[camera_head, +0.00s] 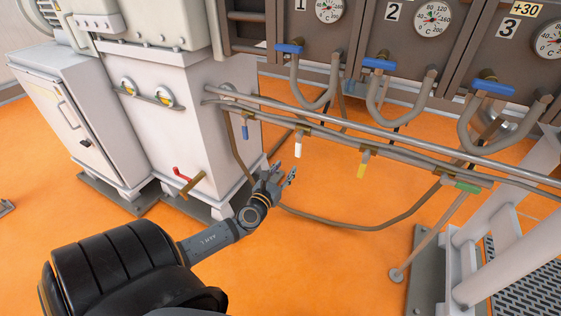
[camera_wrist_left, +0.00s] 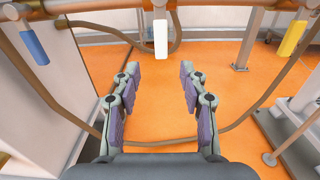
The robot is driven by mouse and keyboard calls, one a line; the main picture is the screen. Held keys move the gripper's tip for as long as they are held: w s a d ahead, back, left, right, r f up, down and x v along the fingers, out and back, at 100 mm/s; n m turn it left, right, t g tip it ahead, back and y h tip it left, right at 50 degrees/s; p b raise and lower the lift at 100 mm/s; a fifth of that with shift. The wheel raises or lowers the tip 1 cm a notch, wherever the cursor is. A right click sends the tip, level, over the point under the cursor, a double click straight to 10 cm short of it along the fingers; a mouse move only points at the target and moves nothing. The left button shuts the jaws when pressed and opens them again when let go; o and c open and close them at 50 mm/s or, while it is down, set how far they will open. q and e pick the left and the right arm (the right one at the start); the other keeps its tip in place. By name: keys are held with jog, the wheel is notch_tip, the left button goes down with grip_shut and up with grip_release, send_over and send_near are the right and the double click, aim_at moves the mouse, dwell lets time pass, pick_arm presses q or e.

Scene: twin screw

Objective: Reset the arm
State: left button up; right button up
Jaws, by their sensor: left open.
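My left arm (camera_head: 215,240) reaches up and to the right from the lower left of the head view. Its gripper (camera_head: 287,172) is open and empty, beside the right edge of the white cabinet and below the pipes. My right gripper is not in view.
A blue handle (camera_wrist_left: 34,47) hangs at left and a yellow handle (camera_wrist_left: 293,38) at right. A white cabinet (camera_head: 190,125) with a red lever (camera_head: 182,174) stands left of the gripper. A hose (camera_head: 345,225) loops near the floor. White railings (camera_head: 505,245) stand at right.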

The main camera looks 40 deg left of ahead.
pick_arm(q)
jog(key=v, duration=0.3)
dwell(0.5)
